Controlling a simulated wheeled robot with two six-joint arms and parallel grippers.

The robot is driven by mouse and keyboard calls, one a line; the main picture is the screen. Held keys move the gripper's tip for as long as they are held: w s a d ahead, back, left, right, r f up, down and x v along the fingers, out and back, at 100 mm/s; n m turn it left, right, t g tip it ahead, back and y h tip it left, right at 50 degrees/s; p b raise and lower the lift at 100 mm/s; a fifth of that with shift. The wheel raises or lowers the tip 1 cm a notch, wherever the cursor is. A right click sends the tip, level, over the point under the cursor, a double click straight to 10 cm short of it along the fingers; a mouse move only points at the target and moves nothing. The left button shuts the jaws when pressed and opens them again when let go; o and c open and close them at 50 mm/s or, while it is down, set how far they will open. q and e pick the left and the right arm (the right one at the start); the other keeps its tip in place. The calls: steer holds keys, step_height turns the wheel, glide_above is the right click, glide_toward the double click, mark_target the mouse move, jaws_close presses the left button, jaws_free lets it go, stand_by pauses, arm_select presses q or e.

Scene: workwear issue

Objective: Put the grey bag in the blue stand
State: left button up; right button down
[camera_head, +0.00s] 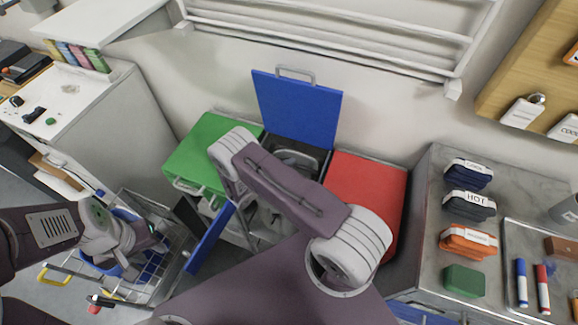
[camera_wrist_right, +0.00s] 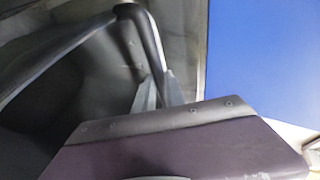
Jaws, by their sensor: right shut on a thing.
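The blue stand has its blue lid (camera_head: 298,110) raised upright, and a blue front panel (camera_head: 210,240) hangs swung outward. A grey bag (camera_head: 297,157) shows in its dark top opening, partly hidden by my right arm. In the right wrist view the bag's dark grey side (camera_wrist_right: 85,85) fills the left, with a dark strap loop running down to my right gripper (camera_wrist_right: 158,92). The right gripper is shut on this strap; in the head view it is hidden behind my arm. My left gripper (camera_head: 140,238) is over the wire cart, its fingers unclear.
A green-lidded stand (camera_head: 200,150) and a red-lidded stand (camera_head: 370,190) flank the blue one, both lids down. The wire cart (camera_head: 150,285) holds blue things at left. A grey counter (camera_head: 440,190) with folded items is at right. A white rack (camera_head: 320,35) is on the wall behind.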

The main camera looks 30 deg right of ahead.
steer(key=shift+s+a+f+b, duration=0.1)
steer(key=shift+f+b, duration=0.2)
steer(key=shift+f, duration=0.3)
steer(key=c, duration=1.6)
jaws_free()
steer(key=shift+c, duration=0.2)
steer(key=o, duration=0.3)
steer(key=shift+f, duration=0.1)
steer(key=v, duration=0.9)
